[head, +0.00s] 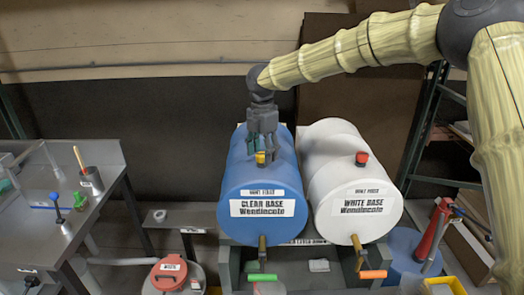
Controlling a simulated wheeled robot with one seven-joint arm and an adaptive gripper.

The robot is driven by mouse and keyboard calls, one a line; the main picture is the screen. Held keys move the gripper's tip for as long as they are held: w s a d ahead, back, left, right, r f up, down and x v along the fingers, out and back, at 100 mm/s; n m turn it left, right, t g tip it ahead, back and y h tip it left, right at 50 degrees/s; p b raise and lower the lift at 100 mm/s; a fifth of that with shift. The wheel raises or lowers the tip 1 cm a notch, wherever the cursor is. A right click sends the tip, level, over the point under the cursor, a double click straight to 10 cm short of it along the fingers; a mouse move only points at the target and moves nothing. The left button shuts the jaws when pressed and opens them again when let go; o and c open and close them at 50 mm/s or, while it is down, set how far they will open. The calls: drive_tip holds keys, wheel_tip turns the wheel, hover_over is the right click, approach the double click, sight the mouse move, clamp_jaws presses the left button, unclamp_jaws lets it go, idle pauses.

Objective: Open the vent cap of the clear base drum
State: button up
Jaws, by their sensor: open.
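The clear base drum (238,185) is a blue drum lying on its side, with a label reading "CLEAR BASE" on its front. I cannot tell whether the fingers touch the cap. The fingers partly hide the cap and the drum top behind it.
A white drum (330,170) labelled "WHITE BASE" with a red cap (362,158) lies close on the right. Taps with a green handle (262,277) and an orange handle (373,274) hang below. A metal table (105,155) stands at left, a shelf rack (425,130) at right.

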drive_tip(key=shift+c, duration=0.5)
drive_tip(key=c, duration=1)
drive_tip(key=shift+o, duration=0.2)
drive_tip(key=n+p, duration=0.2)
drive_tip(key=n, duration=0.2)
drive_tip(key=shift+r+n+p, duration=0.15)
drive_tip(key=shift+n+p, duration=0.15)
drive_tip(key=shift+p, duration=0.1)
drive_tip(key=n+p, duration=0.2)
drive_tip(key=n, duration=0.2)
drive_tip(key=shift+n, duration=0.3)
drive_tip(key=n+p, duration=0.3)
drive_tip(key=n, duration=0.1)
drive_tip(key=shift+n, duration=0.3)
drive_tip(key=shift+n+p, duration=0.8)
drive_tip(key=shift+n, duration=1.3)
